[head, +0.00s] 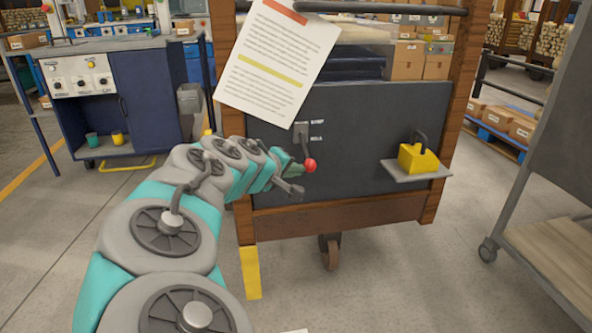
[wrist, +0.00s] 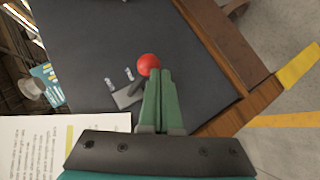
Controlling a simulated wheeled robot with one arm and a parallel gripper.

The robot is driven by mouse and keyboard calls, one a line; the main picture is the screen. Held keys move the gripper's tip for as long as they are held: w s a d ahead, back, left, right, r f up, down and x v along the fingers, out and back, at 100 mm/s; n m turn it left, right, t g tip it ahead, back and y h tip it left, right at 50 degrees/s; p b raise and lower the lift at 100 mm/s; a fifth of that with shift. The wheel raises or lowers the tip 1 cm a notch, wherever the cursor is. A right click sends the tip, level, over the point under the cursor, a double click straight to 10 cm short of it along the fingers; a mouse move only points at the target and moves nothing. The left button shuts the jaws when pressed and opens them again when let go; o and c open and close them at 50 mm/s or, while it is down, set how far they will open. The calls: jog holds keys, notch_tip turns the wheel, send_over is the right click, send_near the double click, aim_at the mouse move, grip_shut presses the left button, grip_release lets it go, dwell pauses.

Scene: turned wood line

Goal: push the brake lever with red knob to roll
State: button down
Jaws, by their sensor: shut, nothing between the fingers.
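The brake lever (head: 305,148) sits on a small grey plate on the cart's dark panel (head: 360,110). It slants down and right to its red knob (head: 310,165). Two small white labels (head: 317,121) are beside the plate, one above the other, too small to read surely. The knob is lower than both. My gripper (head: 299,170) is shut and empty, just left of the knob. In the wrist view its green fingertips (wrist: 159,74) reach the edge of the red knob (wrist: 147,65); I cannot tell whether they touch. The fingers partly cover the lever there.
A paper sheet (head: 278,60) hangs over the panel's upper left. A yellow block with a dark handle (head: 418,158) sits on a small shelf (head: 440,175) at right. The cart's wooden posts (head: 464,70) flank the panel. A grey cart (head: 560,150) stands at far right.

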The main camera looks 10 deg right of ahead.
jog(key=shift+r+p, duration=0.3)
jog(key=shift+r, duration=0.45)
jog(key=shift+a, duration=0.1)
